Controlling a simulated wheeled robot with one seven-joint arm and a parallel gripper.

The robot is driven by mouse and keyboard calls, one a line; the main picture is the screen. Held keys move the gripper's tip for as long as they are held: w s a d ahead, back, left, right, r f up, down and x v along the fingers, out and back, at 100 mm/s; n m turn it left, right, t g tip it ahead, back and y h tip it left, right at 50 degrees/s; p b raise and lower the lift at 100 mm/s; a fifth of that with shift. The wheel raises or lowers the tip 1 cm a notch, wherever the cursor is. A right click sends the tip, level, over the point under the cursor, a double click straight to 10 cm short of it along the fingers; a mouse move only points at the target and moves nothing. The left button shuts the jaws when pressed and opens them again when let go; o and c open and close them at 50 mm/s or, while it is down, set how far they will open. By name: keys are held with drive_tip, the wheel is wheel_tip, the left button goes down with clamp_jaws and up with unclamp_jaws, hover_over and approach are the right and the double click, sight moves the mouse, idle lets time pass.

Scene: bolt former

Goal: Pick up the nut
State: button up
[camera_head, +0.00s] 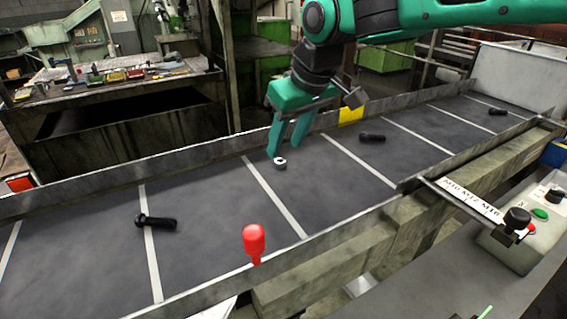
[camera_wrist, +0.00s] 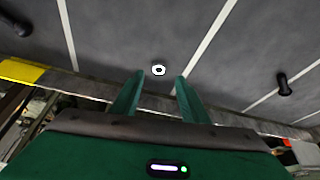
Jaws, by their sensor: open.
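The nut (camera_head: 280,162) is a small light ring lying on the dark conveyor belt (camera_head: 215,200), between two white cross lines. In the wrist view the nut (camera_wrist: 158,70) lies just beyond the fingertips, centred between them, with its dark hole facing up. My gripper (camera_head: 286,150) is green and points down over the belt close to the nut, its fingers apart with nothing between them. The gripper also shows in the wrist view (camera_wrist: 158,76). I cannot tell the exact height of the fingertips above the belt.
Dark bolts lie on the belt: one at the left (camera_head: 157,222), one right of my gripper (camera_head: 372,137) and one far right (camera_head: 497,111). Low metal side rails (camera_head: 100,192) edge the belt. A red knob (camera_head: 254,241) rises at the near edge. A control box (camera_head: 530,235) stands right.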

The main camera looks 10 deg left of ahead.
sight(281, 161)
drive_tip(key=x, duration=0.5)
drive_tip(key=shift+w+d, duration=0.15)
drive_tip(key=shift+d, duration=0.05)
clamp_jaws()
